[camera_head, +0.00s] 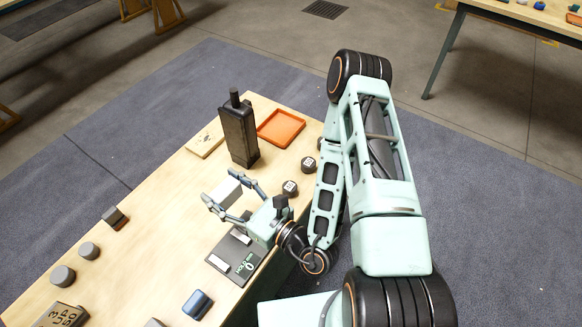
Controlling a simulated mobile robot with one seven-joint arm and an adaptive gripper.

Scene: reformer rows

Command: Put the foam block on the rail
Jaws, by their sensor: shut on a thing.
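My gripper (222,189) reaches over the wooden table from the right, its two fingers pointing to the upper left. It is shut on a pale, whitish block (227,192), which looks like the foam block. The block sits between the fingers and appears to be above the table, though the exact gap cannot be told. A flat light-wood strip (203,139) lies at the far left edge of the table, beside a tall dark bottle-like object (238,137). I cannot tell whether this strip is the rail.
Small black weights (308,165) stand near the right edge. A dark printed board (222,263) lies below my gripper. Grey cylinders (63,276), a dark block (114,217) and a blue object (197,304) occupy the near part.

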